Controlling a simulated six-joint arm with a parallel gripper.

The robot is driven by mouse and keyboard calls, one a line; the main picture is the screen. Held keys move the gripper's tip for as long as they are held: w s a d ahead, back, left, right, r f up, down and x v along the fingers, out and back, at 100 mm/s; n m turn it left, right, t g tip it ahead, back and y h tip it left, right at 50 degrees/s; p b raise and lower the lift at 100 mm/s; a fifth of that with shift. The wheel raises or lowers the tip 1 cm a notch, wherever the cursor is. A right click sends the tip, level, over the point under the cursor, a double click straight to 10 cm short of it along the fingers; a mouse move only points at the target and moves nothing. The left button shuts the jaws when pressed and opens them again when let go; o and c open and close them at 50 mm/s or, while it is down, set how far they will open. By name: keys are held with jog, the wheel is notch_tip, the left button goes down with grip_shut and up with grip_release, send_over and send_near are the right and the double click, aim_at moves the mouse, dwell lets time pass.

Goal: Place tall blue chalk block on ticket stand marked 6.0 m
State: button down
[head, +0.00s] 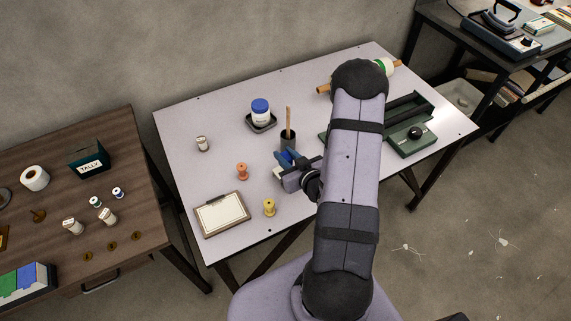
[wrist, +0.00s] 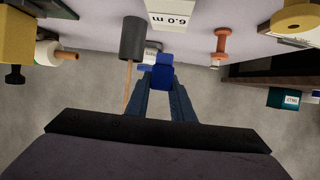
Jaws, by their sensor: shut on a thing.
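My gripper (wrist: 160,85) is shut on the blue chalk block (wrist: 162,76), which sits between its blue fingertips in the wrist view. In the head view my gripper (head: 286,161) is over the white table beside the dark cup, and the block cannot be told apart from the blue fingers. The ticket stand marked 6.0 m (wrist: 172,20) shows upside down in the wrist view, near the top edge, apart from the block. In the head view a small pale patch (head: 278,173) by the fingers may be this stand; most of it is hidden.
A dark cup with a wooden stick (head: 288,141) stands close to my gripper. An orange spool (head: 242,171), a yellow spool (head: 269,207) and a clipboard (head: 221,214) lie nearby. A blue-lidded jar (head: 261,111) stands behind.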

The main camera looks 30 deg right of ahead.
jog(key=shift+f, duration=0.4)
jog(key=shift+f, duration=1.85)
jog(key=shift+f, duration=0.1)
jog(key=shift+f, duration=0.15)
jog(key=c, duration=1.5)
grip_release()
jog(key=shift+c, duration=0.2)
jog(key=shift+s+r, duration=0.1)
jog(key=shift+r, duration=0.2)
